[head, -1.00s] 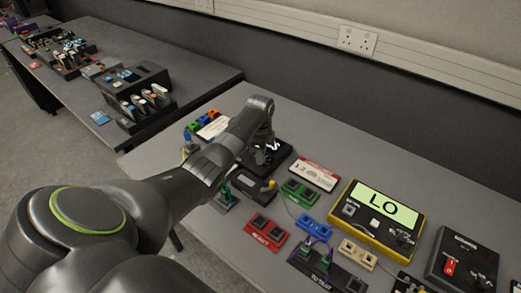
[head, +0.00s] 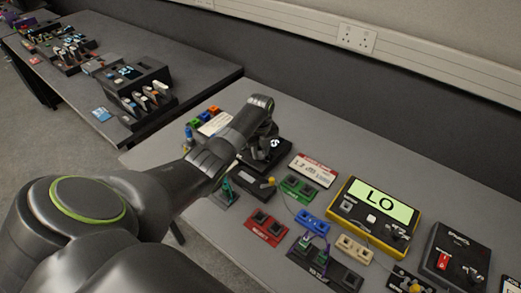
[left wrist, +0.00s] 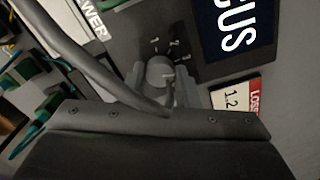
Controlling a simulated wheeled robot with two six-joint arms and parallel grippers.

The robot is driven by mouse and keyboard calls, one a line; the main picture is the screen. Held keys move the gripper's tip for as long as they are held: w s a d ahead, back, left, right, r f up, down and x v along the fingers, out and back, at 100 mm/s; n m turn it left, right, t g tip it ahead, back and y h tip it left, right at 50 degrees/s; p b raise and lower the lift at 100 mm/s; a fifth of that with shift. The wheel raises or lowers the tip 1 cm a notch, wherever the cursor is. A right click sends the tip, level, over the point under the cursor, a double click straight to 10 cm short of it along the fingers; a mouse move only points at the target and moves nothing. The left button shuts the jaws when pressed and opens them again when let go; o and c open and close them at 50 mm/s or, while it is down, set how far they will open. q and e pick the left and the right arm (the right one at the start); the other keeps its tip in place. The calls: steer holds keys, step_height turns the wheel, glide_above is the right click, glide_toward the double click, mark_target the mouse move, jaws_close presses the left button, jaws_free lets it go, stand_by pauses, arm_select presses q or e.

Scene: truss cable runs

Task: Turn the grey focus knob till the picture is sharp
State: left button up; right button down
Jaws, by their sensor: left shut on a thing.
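The grey focus knob (left wrist: 160,70) is in the left wrist view, on a dark panel with a numbered scale around it. My left gripper (left wrist: 162,80) has one finger on each side of the knob and is shut on it. The screen (left wrist: 236,28) beside it shows large white letters, partly cut off, ending in "US"; their edges look crisp. In the head view my left gripper (head: 260,150) is over the dark device, whose small screen (head: 275,143) shows a white mark. The knob is hidden there by my arm. My right gripper is not in view.
A red-and-white label card (head: 313,170) lies right of the device. A yellow-framed meter reading "LO" (head: 375,215) and red (head: 266,227), green (head: 299,188) and blue (head: 312,223) blocks stand nearby. A thick dark cable (left wrist: 80,45) crosses the left wrist view.

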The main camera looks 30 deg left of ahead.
arm_select(q)
steer(key=m, duration=0.4)
steer(key=shift+r+m, duration=0.1)
steer(key=shift+m, duration=0.3)
stand_by(0.4)
steer(key=o, duration=1)
steer(key=shift+c, duration=0.2)
step_height(320, 180, up, 13)
steer(key=b, duration=0.2)
step_height(320, 180, up, 4)
steer(key=p, duration=0.3)
glide_above(261, 153)
steer(key=shift+s+r, duration=0.15)
steer(key=shift+r, duration=0.05)
